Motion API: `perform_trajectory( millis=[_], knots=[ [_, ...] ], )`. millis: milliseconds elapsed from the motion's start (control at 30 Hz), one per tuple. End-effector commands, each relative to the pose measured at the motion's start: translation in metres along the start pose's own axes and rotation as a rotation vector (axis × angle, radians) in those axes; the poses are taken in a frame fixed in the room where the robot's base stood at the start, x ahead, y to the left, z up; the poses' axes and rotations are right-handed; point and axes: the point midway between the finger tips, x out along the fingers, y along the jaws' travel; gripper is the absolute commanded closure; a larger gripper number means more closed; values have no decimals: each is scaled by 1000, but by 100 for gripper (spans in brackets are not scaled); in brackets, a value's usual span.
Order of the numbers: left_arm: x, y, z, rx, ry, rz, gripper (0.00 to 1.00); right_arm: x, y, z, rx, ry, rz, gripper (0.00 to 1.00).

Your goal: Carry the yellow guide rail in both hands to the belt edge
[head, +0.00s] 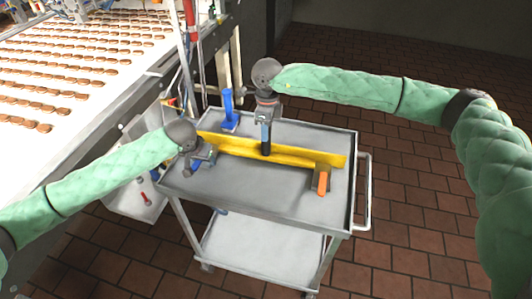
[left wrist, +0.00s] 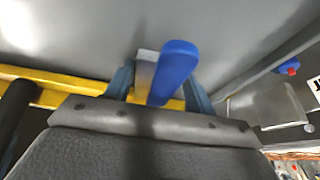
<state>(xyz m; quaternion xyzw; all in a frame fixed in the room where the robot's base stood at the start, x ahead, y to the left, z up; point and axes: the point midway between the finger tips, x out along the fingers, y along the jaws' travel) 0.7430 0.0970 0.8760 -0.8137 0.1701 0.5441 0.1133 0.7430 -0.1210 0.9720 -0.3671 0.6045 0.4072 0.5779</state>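The yellow guide rail (head: 300,156) lies across the top of a grey cart. It also shows in the left wrist view (left wrist: 75,86). My left gripper (head: 198,162) is low at the rail's left end. In the left wrist view its blue fingers (left wrist: 158,95) stand apart, with yellow between them and a grey bracket with a blue handle (left wrist: 175,68) in front; whether they touch anything is unclear. My right gripper (head: 266,138) points down at the rail's middle, by a dark upright piece (left wrist: 14,118); its fingertips are not clear. The belt (head: 75,22) is at upper left.
The cart top (head: 275,185) also bears a blue upright handle piece (head: 229,110) behind the rail and an orange-handled bracket (head: 322,180) at the rail's right end. Rows of brown biscuits cover the belt. A machine frame stands between belt and cart. Tiled floor is free at right.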

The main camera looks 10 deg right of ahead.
Motion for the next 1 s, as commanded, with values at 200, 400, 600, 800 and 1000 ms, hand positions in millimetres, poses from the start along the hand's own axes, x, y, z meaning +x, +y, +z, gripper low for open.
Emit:
perform_trajectory(
  millis=[200,400,600,800,1000],
  knots=[
    [0,0,0,0,0,0,99,0,-1,0,1,0,-1,100],
    [-1,0,-1,0,1,0,100,-2,-1,0,1,-1,-2,100],
    [-4,0,-2,0,1,0,100,-4,-1,0,1,-1,-2,100],
    [-12,0,-5,0,1,0,100,-13,0,0,2,0,-2,100],
    [-26,0,-11,0,1,0,100,-28,0,0,2,0,-3,100]
  ],
)
